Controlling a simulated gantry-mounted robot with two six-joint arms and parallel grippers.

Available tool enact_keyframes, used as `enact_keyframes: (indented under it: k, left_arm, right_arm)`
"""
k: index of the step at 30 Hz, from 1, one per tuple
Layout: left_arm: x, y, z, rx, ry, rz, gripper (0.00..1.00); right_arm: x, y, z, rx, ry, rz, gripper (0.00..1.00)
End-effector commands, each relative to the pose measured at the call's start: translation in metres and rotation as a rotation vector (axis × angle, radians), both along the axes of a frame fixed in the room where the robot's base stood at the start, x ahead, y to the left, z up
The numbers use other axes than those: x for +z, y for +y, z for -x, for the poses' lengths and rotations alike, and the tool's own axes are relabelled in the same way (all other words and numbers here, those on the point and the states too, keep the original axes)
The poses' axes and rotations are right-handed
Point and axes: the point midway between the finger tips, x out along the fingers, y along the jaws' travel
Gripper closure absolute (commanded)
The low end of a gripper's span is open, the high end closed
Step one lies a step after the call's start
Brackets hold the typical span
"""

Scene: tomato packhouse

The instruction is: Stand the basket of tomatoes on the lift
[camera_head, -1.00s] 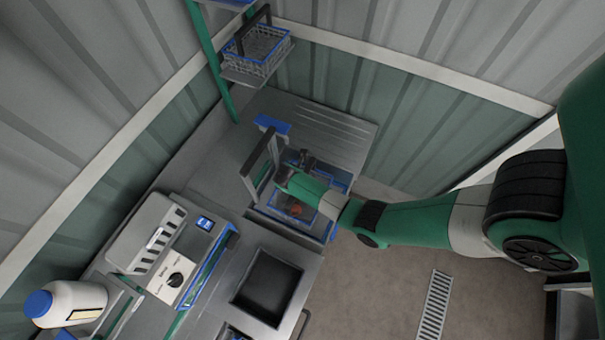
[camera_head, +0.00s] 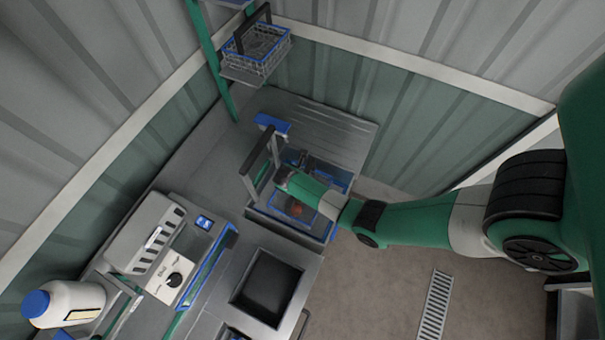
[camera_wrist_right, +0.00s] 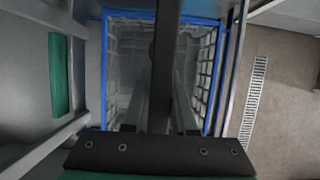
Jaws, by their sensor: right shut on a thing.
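The wire basket has a blue rim and a tall dark handle (camera_head: 262,152). It sits low in a blue-edged bay at the end of the grey bench, with a little red tomato showing inside. In the right wrist view the basket's blue rim (camera_wrist_right: 104,75) frames pale wire walls. The dark handle bar runs between my right gripper's fingers (camera_wrist_right: 160,110). My right gripper is shut on this handle, above the basket; the grip is partly hidden in the head view. A green post with a small platform (camera_head: 238,76) stands behind the bench; I cannot tell whether it is the lift.
Another blue-rimmed wire basket (camera_head: 258,48) stands on that platform. A dial box (camera_head: 168,278) and a white bottle with blue cap (camera_head: 66,303) are at left. A dark square recess (camera_head: 266,289) lies in front. The grooved bench top (camera_head: 330,125) is clear.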

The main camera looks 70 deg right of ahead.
Motion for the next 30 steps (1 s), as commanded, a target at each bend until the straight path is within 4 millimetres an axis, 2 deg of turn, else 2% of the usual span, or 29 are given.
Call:
enact_keyframes:
  k: [4,5,10,16,20,30]
  left_arm:
    - [-0.0019,0.0000,0.0000,0.000,0.000,0.000,1.00]
    - [-0.0012,0.0000,0.0000,0.000,0.000,0.000,1.00]
    - [-0.0012,0.0000,0.0000,0.000,0.000,0.000,1.00]
    - [-0.0012,0.0000,0.0000,0.000,0.000,0.000,1.00]
    - [-0.0013,0.0000,0.0000,0.000,0.000,0.000,1.00]
    - [-0.0013,0.0000,0.0000,0.000,0.000,0.000,1.00]
  right_arm:
    - [-0.0019,-0.0004,-0.0007,0.000,-0.002,0.001,1.00]
    - [-0.0013,-0.0003,-0.0008,0.000,-0.002,0.001,0.70]
    - [-0.0014,-0.0002,-0.0006,-0.001,-0.001,0.001,0.40]
    - [-0.0016,-0.0002,-0.0003,0.000,-0.001,0.000,0.40]
    - [-0.0023,0.0002,0.0003,0.000,0.001,0.000,0.60]
    - [-0.0018,0.0000,0.0000,0.000,0.000,0.000,0.60]
